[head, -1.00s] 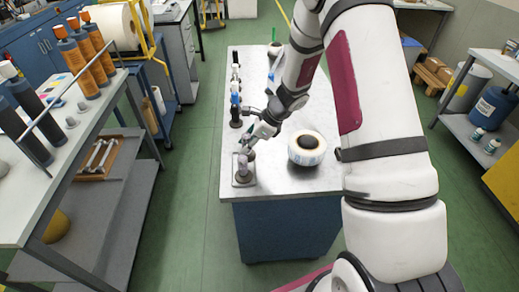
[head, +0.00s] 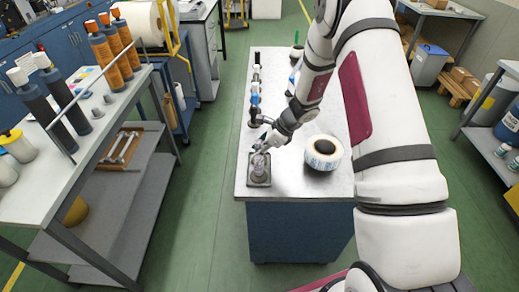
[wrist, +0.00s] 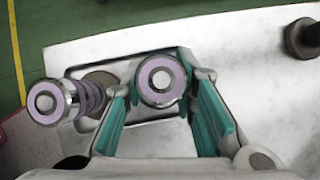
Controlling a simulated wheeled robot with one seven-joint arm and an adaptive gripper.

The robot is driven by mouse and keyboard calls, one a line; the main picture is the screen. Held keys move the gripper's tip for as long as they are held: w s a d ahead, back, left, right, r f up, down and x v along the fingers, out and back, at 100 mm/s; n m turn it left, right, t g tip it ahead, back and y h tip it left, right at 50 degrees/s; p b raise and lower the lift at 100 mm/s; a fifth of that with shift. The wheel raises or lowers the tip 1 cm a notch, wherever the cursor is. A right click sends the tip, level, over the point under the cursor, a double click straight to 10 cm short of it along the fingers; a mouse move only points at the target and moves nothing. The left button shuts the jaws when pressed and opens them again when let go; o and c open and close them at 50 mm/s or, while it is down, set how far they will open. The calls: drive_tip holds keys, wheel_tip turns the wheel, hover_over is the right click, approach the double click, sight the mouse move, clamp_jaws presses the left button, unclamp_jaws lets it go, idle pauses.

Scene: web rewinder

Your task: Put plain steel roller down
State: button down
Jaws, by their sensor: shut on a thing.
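The roller in my gripper (wrist: 159,66), which I take to be the plain steel roller (wrist: 161,80), shows end-on in the wrist view: a bright steel rim, a lilac ring and a steel centre. The teal fingers stand on either side of it. A second roller (wrist: 62,102), with lilac bands, leans outward to the left, apart from it. Both are over a shallow grey tray (wrist: 84,74). In the head view my gripper (head: 262,146) is low over the tray (head: 259,183) at the bench's near left corner. The held roller's lower end is hidden.
A white label roll (head: 323,152) lies on the bench (head: 290,187) just right of the tray. Several dark-based bottles and tools stand along the bench's left edge, behind my gripper. A grey shelf trolley (head: 125,155) stands to the left, across a green aisle.

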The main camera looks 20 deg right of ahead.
drive_tip(key=c, duration=1.3)
unclamp_jaws()
drive_tip(key=shift+f, duration=0.1)
drive_tip(key=v, duration=1.2)
drive_tip(key=s+a+r+n+h, duration=0.1)
drive_tip(key=s+a+r+n, duration=0.2)
drive_tip(key=s+r+n, duration=0.45)
drive_tip(key=s+a+r+n, duration=0.4)
drive_tip(key=r, duration=0.7)
drive_tip(key=shift+s+d+r+n+t+h+b, duration=0.1)
drive_tip(key=shift+s+d+r+n+t+h, duration=0.2)
drive_tip(key=shift+s+r+n+h, duration=1.5)
drive_tip(key=shift+s+d+r+n+t+y+b, duration=0.1)
drive_tip(key=shift+s+d+r+n+t+y, duration=0.3)
drive_tip(key=shift+s+n, duration=3)
drive_tip(key=shift+s+d+r+n+t+h+b, duration=0.15)
drive_tip(key=shift+s+r+n+h, duration=1)
drive_tip(key=shift+s, duration=3.05)
